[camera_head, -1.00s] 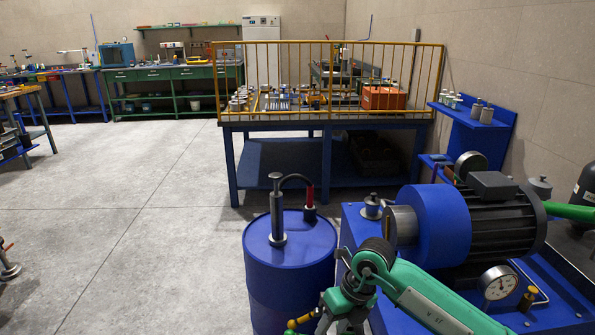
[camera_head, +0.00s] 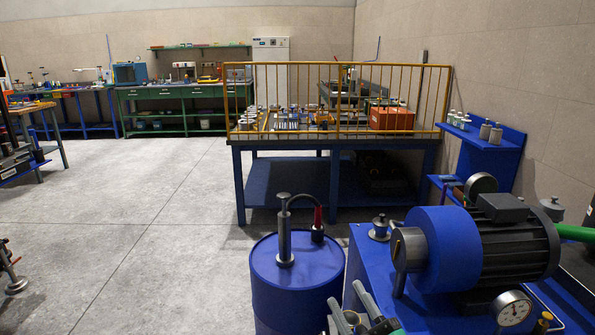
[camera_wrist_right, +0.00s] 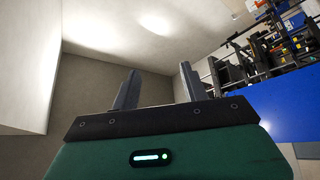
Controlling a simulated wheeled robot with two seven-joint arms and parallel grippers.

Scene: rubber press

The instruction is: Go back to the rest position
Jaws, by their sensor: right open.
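My right gripper (camera_head: 348,296) shows at the bottom edge of the head view, with its grey fingers pointing up beside the blue drum. In the right wrist view the two fingers (camera_wrist_right: 158,72) stand apart with nothing between them. The wrist view looks up past them at the wall and ceiling. My left gripper is not in view in either picture.
A blue drum (camera_head: 298,278) with a hand pump stands close in front. Right of it is a blue bench (camera_head: 372,262) with a blue and black motor (camera_head: 468,245). A yellow-railed blue table (camera_head: 240,185) stands beyond. Grey floor (camera_head: 130,215) is clear at left.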

